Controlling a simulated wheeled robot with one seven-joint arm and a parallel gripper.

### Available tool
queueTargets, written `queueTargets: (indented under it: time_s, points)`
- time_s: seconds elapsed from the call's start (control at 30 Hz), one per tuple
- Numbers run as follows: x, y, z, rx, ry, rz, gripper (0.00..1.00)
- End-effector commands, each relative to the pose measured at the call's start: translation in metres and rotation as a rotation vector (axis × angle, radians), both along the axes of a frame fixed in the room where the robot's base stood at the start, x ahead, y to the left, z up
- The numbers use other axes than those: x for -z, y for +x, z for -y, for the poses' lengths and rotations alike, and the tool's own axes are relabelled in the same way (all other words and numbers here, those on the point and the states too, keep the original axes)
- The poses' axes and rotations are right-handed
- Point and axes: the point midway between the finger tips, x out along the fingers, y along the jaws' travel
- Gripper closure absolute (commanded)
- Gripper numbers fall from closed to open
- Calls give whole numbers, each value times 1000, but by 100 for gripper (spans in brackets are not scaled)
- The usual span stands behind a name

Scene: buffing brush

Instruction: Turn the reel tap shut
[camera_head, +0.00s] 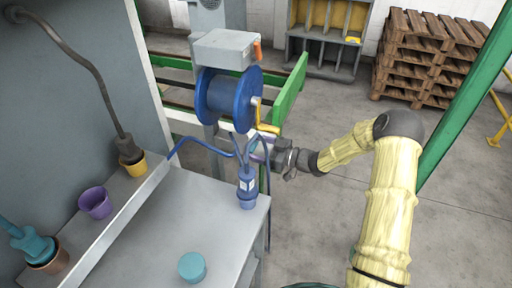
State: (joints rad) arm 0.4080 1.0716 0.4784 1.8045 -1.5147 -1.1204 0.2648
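A blue hose reel (217,98) stands on a grey post behind the bench, with an orange-yellow handle (256,111) on its right side. A yellow lever-like part (268,128) shows just below it, probably the reel tap; its exact position is hard to read. My gripper (258,149) reaches in from the right at the end of my yellow-sleeved arm, just below this yellow part and close to the blue hoses. Its fingers are small and partly hidden by the hoses, so I cannot tell whether they are open or touch anything.
A grey box (226,49) with an orange piece sits above the reel. On the bench (160,235) are a blue bottle-like tool (247,187) with hoses and a teal cup (192,266). A shelf at left holds a purple cup (96,203). Green rails (291,88) stand behind.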

Motion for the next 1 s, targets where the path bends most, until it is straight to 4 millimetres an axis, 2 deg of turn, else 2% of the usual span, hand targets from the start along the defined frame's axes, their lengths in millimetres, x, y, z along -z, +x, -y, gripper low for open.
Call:
queueTargets:
  time_s: [0.13,0.17,0.37,0.43,0.77,1.0]
  points:
    - [0,0,0,0,0,0,25]
    - [0,0,0,0,0,0,29]
    - [0,0,1,1,1,0,69]
    - [0,0,-7,-1,1,-1,70]
    - [-2,1,2,5,13,-30,70]
    - [-3,1,2,5,50,-132,70]
